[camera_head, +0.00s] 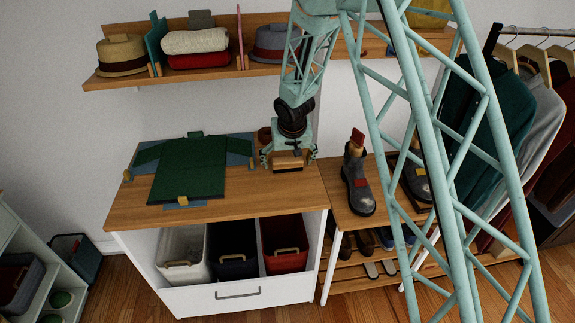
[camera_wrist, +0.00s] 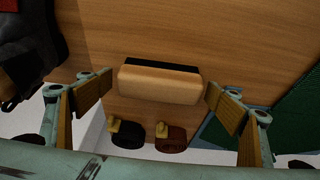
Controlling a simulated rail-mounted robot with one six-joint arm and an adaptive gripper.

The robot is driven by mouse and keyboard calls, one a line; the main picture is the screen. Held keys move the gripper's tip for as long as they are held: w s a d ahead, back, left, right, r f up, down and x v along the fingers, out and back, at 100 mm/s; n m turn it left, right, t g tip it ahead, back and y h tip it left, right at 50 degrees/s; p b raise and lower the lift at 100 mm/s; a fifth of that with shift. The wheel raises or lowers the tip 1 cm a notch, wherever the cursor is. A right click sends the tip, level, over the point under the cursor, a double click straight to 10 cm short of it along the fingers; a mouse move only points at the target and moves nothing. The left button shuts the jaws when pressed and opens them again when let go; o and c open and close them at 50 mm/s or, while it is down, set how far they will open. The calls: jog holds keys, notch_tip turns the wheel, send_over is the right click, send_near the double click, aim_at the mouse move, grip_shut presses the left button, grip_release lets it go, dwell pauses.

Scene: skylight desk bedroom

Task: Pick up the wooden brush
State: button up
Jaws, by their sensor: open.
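The wooden brush (camera_wrist: 158,84) is a pale wooden block with a dark bristle strip along one long side, lying on the wooden desk top. In the head view the brush (camera_head: 288,161) is near the desk's right end, partly hidden by my gripper (camera_head: 289,157). In the wrist view my gripper (camera_wrist: 160,90) is open, with one wood-coloured fingertip beyond each end of the brush. The gaps at both ends look narrow. I cannot tell how far above the desk the fingertips are.
A folded green garment (camera_head: 190,168) lies on the desk (camera_head: 240,200) left of the brush. A grey boot (camera_head: 357,182) stands on the lower bench to the right. A shelf (camera_head: 205,75) with hats and folded cloth runs above. Bins (camera_head: 232,232) sit below.

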aim_at(289, 162)
jog(key=shift+c, duration=0.5)
jog(key=c, duration=0.9)
jog(key=shift+o, duration=0.2)
jog(key=shift+r, duration=0.1)
jog(key=shift+r+p, duration=0.85)
jog(key=shift+r, duration=0.9)
jog(key=shift+s+d+f+b, duration=0.1)
jog(key=shift+s+d+b, duration=0.1)
jog(key=shift+s+b, duration=0.3)
jog(key=shift+s+d+b, duration=0.15)
jog(key=shift+s+b, duration=0.05)
jog(key=shift+s, duration=0.5)
jog(key=shift+s+d+r+b, duration=0.25)
jog(key=shift+s+d+b, duration=0.65)
jog(key=shift+s, duration=1.25)
jog(key=shift+s+d+r+b, duration=0.25)
jog(key=shift+s+d+b, duration=0.15)
jog(key=shift+s+b, duration=1.45)
jog(key=shift+s+d+r+b, duration=0.25)
jog(key=shift+s+d+b, duration=0.45)
jog(key=shift+s, duration=1.8)
jog(key=shift+o, duration=0.4)
